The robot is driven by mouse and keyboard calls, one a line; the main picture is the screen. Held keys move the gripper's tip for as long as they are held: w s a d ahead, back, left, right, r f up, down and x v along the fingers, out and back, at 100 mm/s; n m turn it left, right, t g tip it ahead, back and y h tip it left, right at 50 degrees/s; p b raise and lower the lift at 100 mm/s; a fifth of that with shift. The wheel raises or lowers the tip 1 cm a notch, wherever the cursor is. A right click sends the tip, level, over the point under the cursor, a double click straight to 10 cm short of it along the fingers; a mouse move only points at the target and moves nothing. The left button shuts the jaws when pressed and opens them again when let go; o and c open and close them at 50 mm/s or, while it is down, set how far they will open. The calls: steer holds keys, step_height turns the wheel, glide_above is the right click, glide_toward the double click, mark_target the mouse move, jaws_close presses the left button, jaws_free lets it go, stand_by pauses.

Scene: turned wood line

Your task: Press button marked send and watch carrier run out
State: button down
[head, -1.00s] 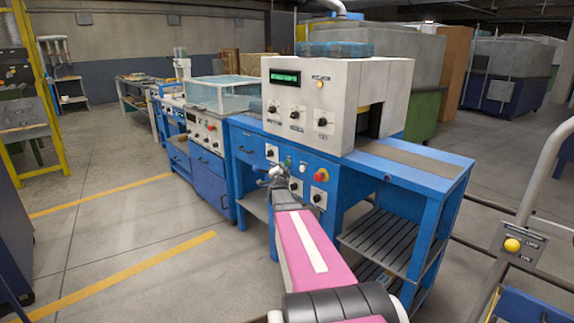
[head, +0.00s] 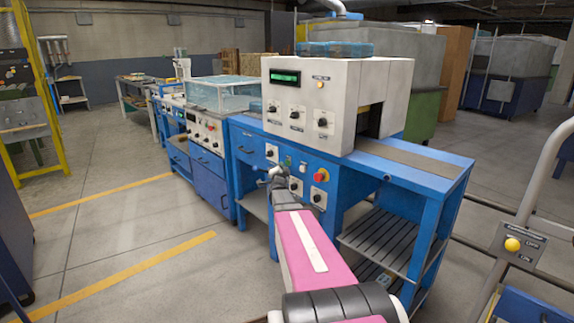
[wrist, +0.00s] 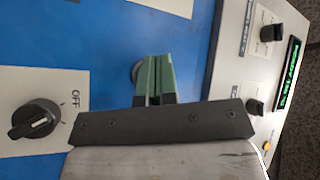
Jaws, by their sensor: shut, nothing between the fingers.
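My gripper (head: 276,173) is in front of the blue control panel (head: 254,151) of the white-topped machine. In the wrist view its green fingers (wrist: 154,75) are closed together and hold nothing. Their tips point at the panel, in front of a round grey control (wrist: 137,72) that they partly cover. I cannot tell whether they touch it, and no send marking is readable. A black knob (wrist: 35,121) on a white plate marked OFF is to the left in the wrist view. A green button (head: 288,160) and a red button (head: 321,175) show in the head view. No carrier can be made out.
The machine's white housing (head: 345,75) has a lit green display (head: 285,77) and several knobs. A grey belt (head: 415,158) runs out of its opening to the right. A yellow-button post (head: 512,244) stands at the right.

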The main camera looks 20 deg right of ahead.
steer(key=shift+d, duration=0.15)
stand_by(0.4)
steer(key=shift+w+d, duration=0.15)
steer(key=shift+d, duration=0.1)
